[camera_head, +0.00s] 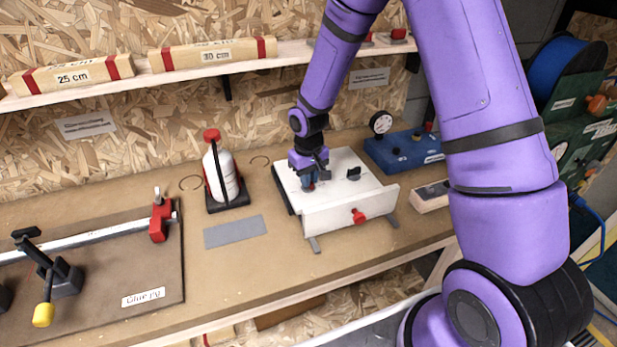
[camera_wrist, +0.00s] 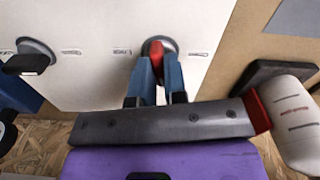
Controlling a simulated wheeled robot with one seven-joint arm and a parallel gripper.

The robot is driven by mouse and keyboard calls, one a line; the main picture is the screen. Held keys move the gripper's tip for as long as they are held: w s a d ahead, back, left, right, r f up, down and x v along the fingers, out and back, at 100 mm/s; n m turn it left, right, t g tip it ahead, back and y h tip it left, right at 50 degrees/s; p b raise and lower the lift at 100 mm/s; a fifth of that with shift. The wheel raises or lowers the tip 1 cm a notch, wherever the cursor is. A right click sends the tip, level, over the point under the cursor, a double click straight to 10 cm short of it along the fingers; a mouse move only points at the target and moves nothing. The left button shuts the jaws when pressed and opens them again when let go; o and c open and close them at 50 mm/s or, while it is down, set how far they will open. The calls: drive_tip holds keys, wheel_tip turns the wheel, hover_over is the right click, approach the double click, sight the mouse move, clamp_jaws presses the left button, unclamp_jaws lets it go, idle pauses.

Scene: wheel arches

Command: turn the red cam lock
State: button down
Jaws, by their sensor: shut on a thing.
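The red cam lock (camera_wrist: 157,48) sits in a round grey seat on the top panel of a white box (camera_head: 335,205). My gripper (camera_wrist: 158,68) is shut on it, with one blue finger on each side of its red handle. A black cam lock (camera_head: 353,174) stands to the right on the same panel. It also shows at the left of the wrist view (camera_wrist: 28,62). Small printed marks flank the locks.
A white bottle with a red cap (camera_head: 220,170) stands close to the left. A blue box with a gauge (camera_head: 405,150) is behind right. A clamp fixture (camera_head: 160,218) lies far left. A shelf runs above.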

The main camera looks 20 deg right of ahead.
drive_tip(key=n, duration=1.1)
drive_tip(key=shift+n, duration=1.6)
drive_tip(key=shift+w, duration=0.1)
drive_tip(key=c, duration=1.2)
unclamp_jaws()
drive_tip(key=shift+o, duration=0.2)
wheel_tip(320, 180, up, 11)
